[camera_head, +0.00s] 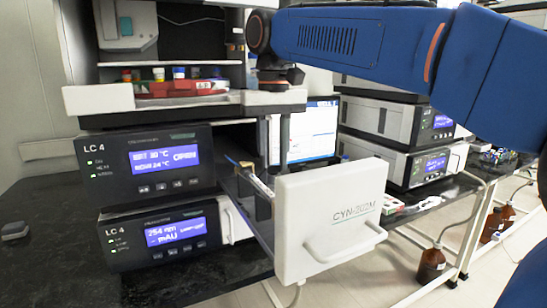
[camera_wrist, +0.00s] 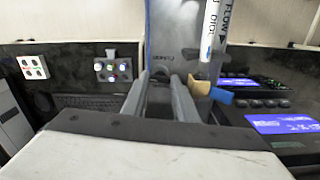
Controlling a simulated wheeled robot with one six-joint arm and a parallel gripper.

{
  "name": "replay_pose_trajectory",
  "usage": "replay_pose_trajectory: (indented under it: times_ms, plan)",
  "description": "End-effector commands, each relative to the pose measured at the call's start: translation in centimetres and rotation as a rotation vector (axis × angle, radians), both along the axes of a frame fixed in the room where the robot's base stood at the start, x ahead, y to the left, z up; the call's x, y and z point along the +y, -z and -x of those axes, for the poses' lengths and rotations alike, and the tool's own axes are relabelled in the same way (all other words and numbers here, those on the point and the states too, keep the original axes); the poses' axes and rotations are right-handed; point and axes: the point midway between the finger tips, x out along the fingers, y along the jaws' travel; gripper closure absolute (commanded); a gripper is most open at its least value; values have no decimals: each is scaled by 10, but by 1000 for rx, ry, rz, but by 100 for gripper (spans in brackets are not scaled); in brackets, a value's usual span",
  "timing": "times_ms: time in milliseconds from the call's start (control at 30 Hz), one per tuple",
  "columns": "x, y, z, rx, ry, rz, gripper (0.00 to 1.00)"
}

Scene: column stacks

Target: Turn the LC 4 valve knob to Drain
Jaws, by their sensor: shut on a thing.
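The LC 4 module with its lit display (camera_head: 165,158) stands at the left, above a second LC 4 module (camera_head: 165,232). A white column (camera_wrist: 210,35) with tan and blue fittings is right of my fingers in the wrist view.
The white front panel marked CYN-202M (camera_head: 330,212) stands out from the stack. A vial tray (camera_head: 172,84) sits above the modules. Another instrument stack (camera_head: 385,122) and a monitor (camera_head: 310,130) are behind. The dark bench at lower left is mostly clear.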

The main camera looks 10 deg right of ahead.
Motion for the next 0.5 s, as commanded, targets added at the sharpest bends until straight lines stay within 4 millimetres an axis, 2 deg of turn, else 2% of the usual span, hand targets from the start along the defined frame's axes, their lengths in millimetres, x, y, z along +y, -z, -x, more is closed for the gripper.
replay_pose_trajectory:
  times_ms: [500]
  plan:
    - [0, -1, 0, -1, -420, 0, 96]
